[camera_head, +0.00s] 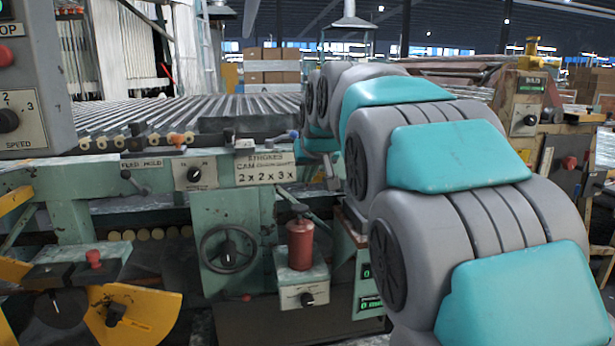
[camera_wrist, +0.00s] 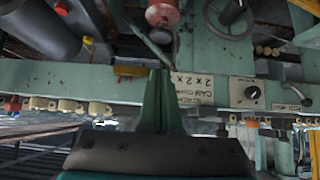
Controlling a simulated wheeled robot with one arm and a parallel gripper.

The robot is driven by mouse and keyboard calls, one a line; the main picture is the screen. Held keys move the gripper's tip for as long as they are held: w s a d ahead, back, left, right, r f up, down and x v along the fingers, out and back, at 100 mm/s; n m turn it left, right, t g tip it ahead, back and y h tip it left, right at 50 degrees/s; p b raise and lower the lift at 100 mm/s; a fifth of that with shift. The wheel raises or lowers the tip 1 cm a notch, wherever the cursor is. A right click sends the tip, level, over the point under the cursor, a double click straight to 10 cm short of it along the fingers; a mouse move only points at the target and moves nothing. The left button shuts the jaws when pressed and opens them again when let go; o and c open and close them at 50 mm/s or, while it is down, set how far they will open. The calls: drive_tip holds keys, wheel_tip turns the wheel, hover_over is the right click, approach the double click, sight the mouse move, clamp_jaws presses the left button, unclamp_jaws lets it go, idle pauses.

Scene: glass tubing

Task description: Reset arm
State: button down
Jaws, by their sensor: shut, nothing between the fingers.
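My arm stretches away from the right side of the head view toward the green machine (camera_head: 222,210), in large grey and teal links. My gripper (camera_wrist: 158,72) points up from the bottom of the wrist view, its fingers together and empty. In the head view the end of my arm is small and mostly hidden behind my own links, close in front of the machine's front rail. The wrist view is upside down and shows the rail with its "CAM 2x2x3x" sign (camera_wrist: 197,88) just past the fingers.
Rows of tubes on the machine bed (camera_head: 190,110) lie behind the rail. A handwheel (camera_head: 229,249), a red cylinder (camera_head: 300,244) and yellow guards (camera_head: 133,315) stand out from the machine's front. A control box (camera_head: 30,85) with knobs is at left, another machine (camera_head: 530,105) at right.

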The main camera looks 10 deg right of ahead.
drive_tip(key=s+f+g, duration=0.3)
drive_tip(key=s+f, duration=0.6)
drive_tip(key=s, duration=0.6)
drive_tip(key=s+f+g, duration=0.4)
drive_tip(key=s+f, duration=0.5)
drive_tip(key=s, duration=0.6)
drive_tip(key=s+f+g, duration=0.4)
drive_tip(key=s+f, duration=0.6)
drive_tip(key=s, duration=0.5)
drive_tip(key=shift+s, duration=0.25)
drive_tip(key=c, duration=1.5)
unclamp_jaws()
drive_tip(key=shift+a+f, duration=0.1)
